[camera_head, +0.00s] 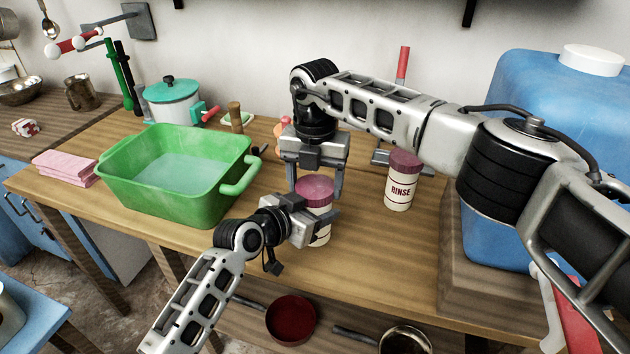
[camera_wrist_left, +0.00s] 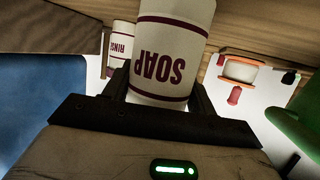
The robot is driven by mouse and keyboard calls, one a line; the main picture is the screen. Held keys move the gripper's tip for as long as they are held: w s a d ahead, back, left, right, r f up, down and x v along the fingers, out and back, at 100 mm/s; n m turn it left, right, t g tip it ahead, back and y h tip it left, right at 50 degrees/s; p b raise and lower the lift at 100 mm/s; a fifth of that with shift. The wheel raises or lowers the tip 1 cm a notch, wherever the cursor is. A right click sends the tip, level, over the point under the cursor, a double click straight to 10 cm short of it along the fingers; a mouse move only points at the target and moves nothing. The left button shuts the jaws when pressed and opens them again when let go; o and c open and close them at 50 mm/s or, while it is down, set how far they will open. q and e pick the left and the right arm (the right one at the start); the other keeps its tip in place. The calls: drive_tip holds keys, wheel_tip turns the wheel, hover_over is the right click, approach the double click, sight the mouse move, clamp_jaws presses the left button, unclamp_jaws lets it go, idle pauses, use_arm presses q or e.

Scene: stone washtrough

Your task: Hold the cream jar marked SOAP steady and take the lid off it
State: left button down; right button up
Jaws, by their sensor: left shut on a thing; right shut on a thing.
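The cream jar marked SOAP (camera_head: 322,237) stands on the wooden counter, partly hidden by my left gripper (camera_head: 314,216), which is shut around its body. In the left wrist view the jar (camera_wrist_left: 172,60) shows its SOAP label upside down between the two fingers of my left gripper (camera_wrist_left: 160,97). The dusty-red lid (camera_head: 315,188) is on top of the jar. My right gripper (camera_head: 315,183) reaches down from above and is shut on the lid, one finger on each side. I see no clear gap between lid and jar.
A jar marked RINSE (camera_head: 399,187) stands to the right. A green basin (camera_head: 215,180) of water is left of the jar, with a lidded pot (camera_head: 172,102) behind. A large blue container (camera_head: 530,90) is at the right. The counter's front edge is close.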

drive_tip(key=n, duration=0.4)
drive_tip(key=shift+n, duration=0.4)
drive_tip(key=shift+d, duration=0.1)
drive_tip(key=o, duration=1.1)
drive_tip(key=shift+s, duration=0.1)
